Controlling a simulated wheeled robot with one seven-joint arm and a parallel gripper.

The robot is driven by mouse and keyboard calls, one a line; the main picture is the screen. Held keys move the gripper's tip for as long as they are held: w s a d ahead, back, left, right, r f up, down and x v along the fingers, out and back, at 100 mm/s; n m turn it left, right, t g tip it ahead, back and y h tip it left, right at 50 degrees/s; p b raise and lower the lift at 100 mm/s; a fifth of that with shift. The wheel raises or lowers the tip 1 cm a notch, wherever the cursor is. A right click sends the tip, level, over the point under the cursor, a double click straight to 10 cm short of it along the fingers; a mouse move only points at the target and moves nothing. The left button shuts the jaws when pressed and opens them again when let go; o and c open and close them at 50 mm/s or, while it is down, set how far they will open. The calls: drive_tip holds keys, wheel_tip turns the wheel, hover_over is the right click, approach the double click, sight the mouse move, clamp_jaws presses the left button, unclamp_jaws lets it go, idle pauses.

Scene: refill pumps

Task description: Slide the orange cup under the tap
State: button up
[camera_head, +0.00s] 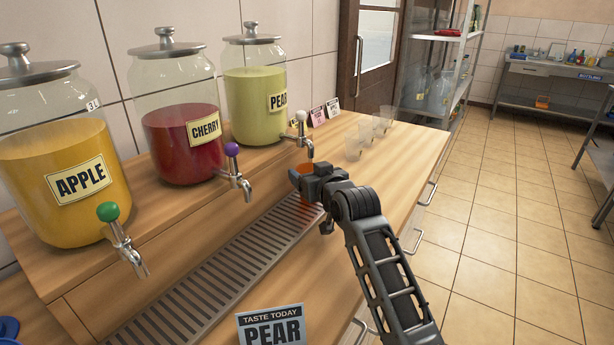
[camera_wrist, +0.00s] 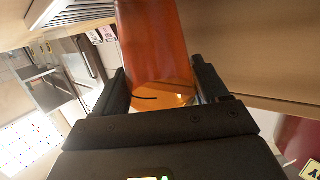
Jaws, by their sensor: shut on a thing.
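The orange cup (camera_wrist: 158,50) sits between the two fingers of my gripper (camera_wrist: 165,92) in the wrist view, and the gripper is shut on it. In the head view the cup (camera_head: 306,172) is mostly hidden behind my gripper (camera_head: 308,180), near the right end of the drip grate. The pear jar (camera_head: 255,107) has a tap (camera_head: 304,138) with a white knob, just above and behind the cup in the picture. The cherry tap (camera_head: 235,172) has a purple knob and the apple tap (camera_head: 122,240) a green one. A sign (camera_head: 272,326) reads "TASTE TODAY PEAR".
The long metal drip grate (camera_head: 215,275) runs below the taps. Several clear cups (camera_head: 365,138) stand right of the pear tap, with small cards (camera_head: 318,115) behind them. The cherry jar (camera_head: 183,140) and apple jar (camera_head: 62,180) stand to the left on the raised wooden step.

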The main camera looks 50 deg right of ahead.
drive_tip(key=shift+d, duration=0.25)
drive_tip(key=o, duration=1)
drive_tip(key=v, duration=0.7)
drive_tip(key=shift+s+a+r+b, duration=0.15)
drive_tip(key=shift+s+a+b, duration=0.05)
drive_tip(key=shift+s+b, duration=0.2)
